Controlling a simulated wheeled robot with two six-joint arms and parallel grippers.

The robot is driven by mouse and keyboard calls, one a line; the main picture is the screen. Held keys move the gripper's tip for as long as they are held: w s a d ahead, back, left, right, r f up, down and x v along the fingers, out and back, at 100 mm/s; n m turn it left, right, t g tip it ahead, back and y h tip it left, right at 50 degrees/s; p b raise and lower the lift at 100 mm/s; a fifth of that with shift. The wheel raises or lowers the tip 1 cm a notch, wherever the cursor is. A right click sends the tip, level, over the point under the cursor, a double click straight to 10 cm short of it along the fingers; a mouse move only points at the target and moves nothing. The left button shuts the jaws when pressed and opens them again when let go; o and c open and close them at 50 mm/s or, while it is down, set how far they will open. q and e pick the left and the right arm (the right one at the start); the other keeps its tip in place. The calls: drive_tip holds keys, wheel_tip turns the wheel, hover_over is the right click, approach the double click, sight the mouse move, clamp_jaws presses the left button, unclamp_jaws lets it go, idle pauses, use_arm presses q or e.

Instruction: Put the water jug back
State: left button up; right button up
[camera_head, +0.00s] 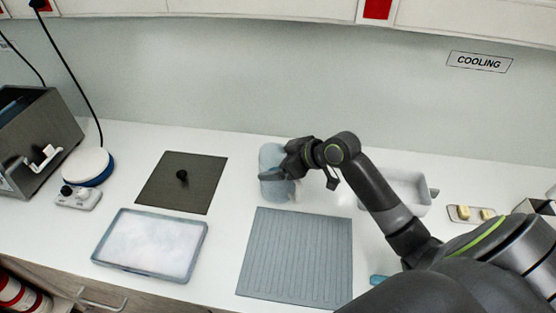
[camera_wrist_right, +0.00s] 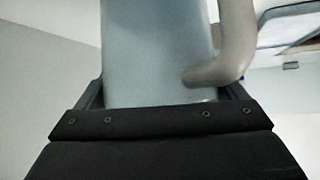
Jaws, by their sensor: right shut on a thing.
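The water jug (camera_head: 272,160) is a pale blue translucent vessel at the back of the white counter, behind the grey ribbed mat. My right gripper (camera_head: 282,172) is shut on it, with the arm reaching in from the right. In the right wrist view the jug (camera_wrist_right: 155,50) fills the middle between the fingers, and its grey-beige handle (camera_wrist_right: 236,45) curves at the right. The jug looks upright. I cannot tell whether its base touches the counter. My left gripper is not in view.
The ribbed mat (camera_head: 297,255) lies bare in front. Left of it are a tray of white contents (camera_head: 98,250), a dark mat (camera_head: 205,195) with a black knob, and a blue-white round device (camera_head: 88,165). A white bin (camera_head: 408,187) stands right, partly behind my arm.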

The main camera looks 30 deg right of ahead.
drive_tip(key=o, duration=1.7)
drive_tip(key=shift+f, duration=0.1)
drive_tip(key=shift+o, duration=0.2)
drive_tip(key=shift+r, duration=0.2)
drive_tip(key=b+v, duration=0.1)
drive_tip(key=v, duration=1.1)
